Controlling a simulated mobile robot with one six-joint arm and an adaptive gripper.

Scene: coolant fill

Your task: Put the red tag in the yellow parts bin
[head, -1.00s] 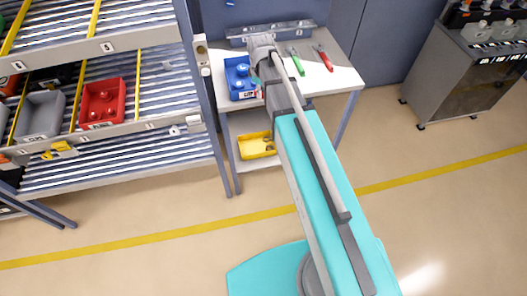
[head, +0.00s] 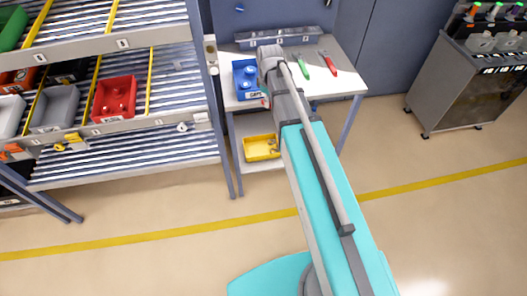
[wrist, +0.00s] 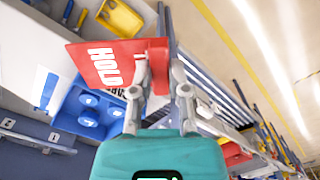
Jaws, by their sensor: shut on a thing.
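The red tag (wrist: 100,66), a flat card with white "HOLD" lettering, shows large in the wrist view. My gripper (wrist: 160,70) is shut on its right end, and the card sticks out to the left between the fingers. In the head view, my arm hides most of the gripper; only a small red bit of the tag (head: 265,102) shows by the blue bin. The yellow parts bin (head: 262,147) stands on the lower shelf of the workbench, below the blue bin. It also shows at the top of the wrist view (wrist: 121,17), apart from the tag.
A blue bin (head: 247,96) with blue parts stands on the bench top (head: 340,80), beside green pliers (head: 301,66) and red pliers (head: 327,62). A rack with a red bin (head: 115,98) is at left. A grey cabinet (head: 470,85) is at right. The floor in front is clear.

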